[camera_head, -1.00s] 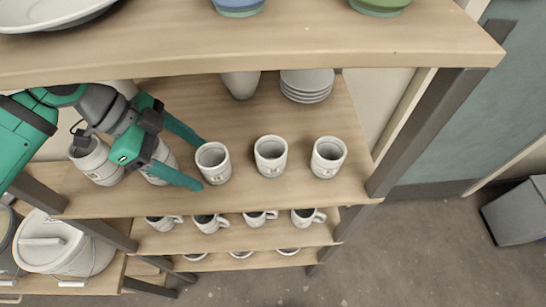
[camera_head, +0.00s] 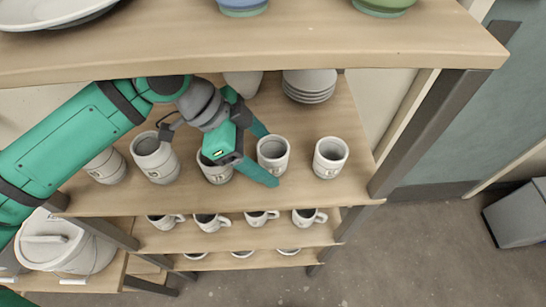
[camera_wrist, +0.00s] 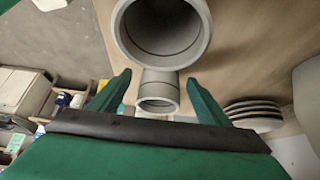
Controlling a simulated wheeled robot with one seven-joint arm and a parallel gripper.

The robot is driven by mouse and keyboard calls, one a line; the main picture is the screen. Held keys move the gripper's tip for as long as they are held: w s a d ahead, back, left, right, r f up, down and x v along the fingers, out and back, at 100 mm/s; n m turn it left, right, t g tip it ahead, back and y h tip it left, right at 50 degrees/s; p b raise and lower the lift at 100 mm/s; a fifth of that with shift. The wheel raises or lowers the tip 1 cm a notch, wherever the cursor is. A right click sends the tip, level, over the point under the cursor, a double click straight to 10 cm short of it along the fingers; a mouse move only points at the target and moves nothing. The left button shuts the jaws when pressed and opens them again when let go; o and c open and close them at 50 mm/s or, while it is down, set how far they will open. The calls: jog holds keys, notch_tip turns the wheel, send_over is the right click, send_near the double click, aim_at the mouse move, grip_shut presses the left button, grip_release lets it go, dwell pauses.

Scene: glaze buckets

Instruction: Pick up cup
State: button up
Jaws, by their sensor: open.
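Several pale grey cups stand upright in a row on the wooden shelf. My gripper (camera_head: 270,158) is open and empty, pointing right over the row. Its fingertips appear on either side of the middle-right cup (camera_head: 273,153), one behind and one in front; contact cannot be told. Another cup (camera_head: 214,172) is partly hidden under my gripper. The rightmost cup (camera_head: 330,157) stands clear. Two cups stand to the left, one (camera_head: 154,158) nearer and one (camera_head: 106,167) partly behind my arm. In the wrist view, a large cup mouth (camera_wrist: 165,30) fills the top and a smaller cup (camera_wrist: 158,92) shows between the fingers.
Stacked plates (camera_head: 309,85) stand at the back right of the shelf. The upper shelf (camera_head: 300,45) overhangs my arm. A dark post (camera_head: 430,130) bounds the right side. More mugs (camera_head: 260,218) stand on the shelf below. Shelf surface is free in front of the row.

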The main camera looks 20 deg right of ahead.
aim_at(283, 157)
jog(key=d, duration=0.2)
jog(key=shift+s+d, duration=0.35)
jog(key=shift+s, duration=0.05)
jog(key=shift+s+d+f, duration=0.1)
jog(key=shift+d+f, duration=0.3)
jog(key=shift+f, duration=0.15)
jog(key=c, duration=1.2)
jog(key=shift+c, duration=0.2)
